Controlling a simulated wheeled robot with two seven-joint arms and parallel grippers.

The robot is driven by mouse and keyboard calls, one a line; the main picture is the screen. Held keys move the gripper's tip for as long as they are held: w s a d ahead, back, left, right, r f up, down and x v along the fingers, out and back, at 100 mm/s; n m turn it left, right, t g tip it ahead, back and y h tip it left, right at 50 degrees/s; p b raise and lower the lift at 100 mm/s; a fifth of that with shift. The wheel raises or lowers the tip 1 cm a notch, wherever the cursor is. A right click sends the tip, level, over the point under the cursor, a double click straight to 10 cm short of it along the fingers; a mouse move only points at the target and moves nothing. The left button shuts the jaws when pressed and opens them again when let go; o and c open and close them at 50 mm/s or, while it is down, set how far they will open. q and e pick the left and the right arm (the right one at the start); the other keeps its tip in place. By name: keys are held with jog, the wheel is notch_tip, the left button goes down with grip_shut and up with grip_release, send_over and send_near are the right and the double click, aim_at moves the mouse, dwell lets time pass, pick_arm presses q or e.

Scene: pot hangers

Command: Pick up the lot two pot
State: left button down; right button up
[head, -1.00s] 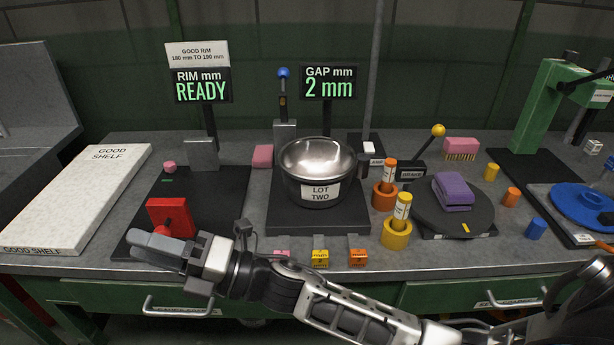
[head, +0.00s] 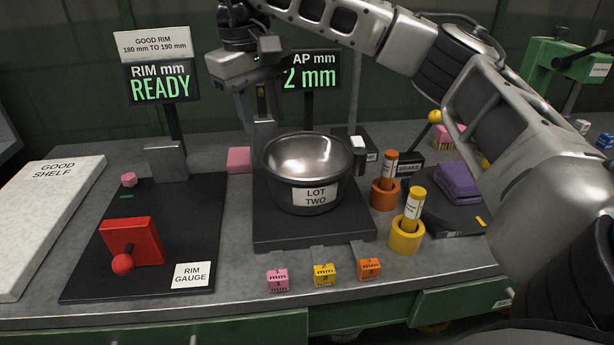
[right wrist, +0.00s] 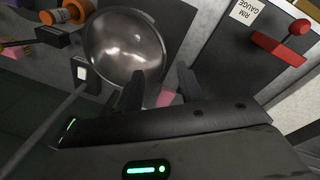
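The lot two pot (head: 302,165) is a round steel bowl with a white "LOT TWO" label. It stands upright on a dark square platform (head: 315,232) in the middle of the bench. In the right wrist view the pot (right wrist: 122,45) shows its empty inside. My right gripper (head: 259,112) is above and behind the pot's left far rim, fingers pointing down. In the right wrist view its fingers (right wrist: 158,76) are apart with nothing held, one close to the pot's rim; contact cannot be told. My left gripper is not in view.
The gap sign (head: 312,75) reads 2 mm behind the pot. The rim gauge plate (head: 190,235) with a red block (head: 133,240) lies left. Orange (head: 385,195) and yellow (head: 404,236) cups stand right. The good shelf (head: 50,215) is clear at far left.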

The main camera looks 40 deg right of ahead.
aim_at(274, 170)
jog(key=f, duration=0.6)
jog(key=d+f, duration=0.1)
jog(key=f, duration=0.2)
jog(key=shift+f, duration=0.15)
jog(key=shift+w+d+f, duration=0.1)
jog(key=shift+d+f, duration=0.15)
jog(key=shift+f, duration=1.15)
jog(key=shift+d+f, duration=0.2)
jog(key=shift+f, duration=1.2)
grip_shut()
jog(key=shift+r, duration=0.1)
